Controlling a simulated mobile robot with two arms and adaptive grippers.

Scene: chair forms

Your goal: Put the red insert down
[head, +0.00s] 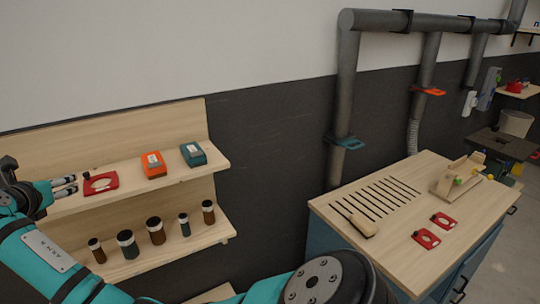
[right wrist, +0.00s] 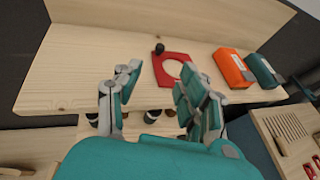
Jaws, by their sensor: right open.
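A flat red insert (head: 112,181) with a round hole lies on the upper wooden shelf (head: 140,180), left of the orange box. It also shows in the right wrist view (right wrist: 161,71), with a small black knob at its far corner. My right gripper (head: 72,184) is at the left end of the shelf, its fingertips just left of the insert. In the right wrist view my right gripper (right wrist: 161,72) has its fingers spread wide, with the insert beyond and between the tips, near the right finger. Nothing is clamped between them. My left gripper is not in view.
An orange box (head: 153,164) and a teal box (head: 193,154) stand right of the insert. Several dark-capped jars (head: 156,230) stand on the lower shelf. A workbench (head: 385,230) at right holds two more red inserts (head: 427,239) (head: 443,220), a slotted area and a wooden device.

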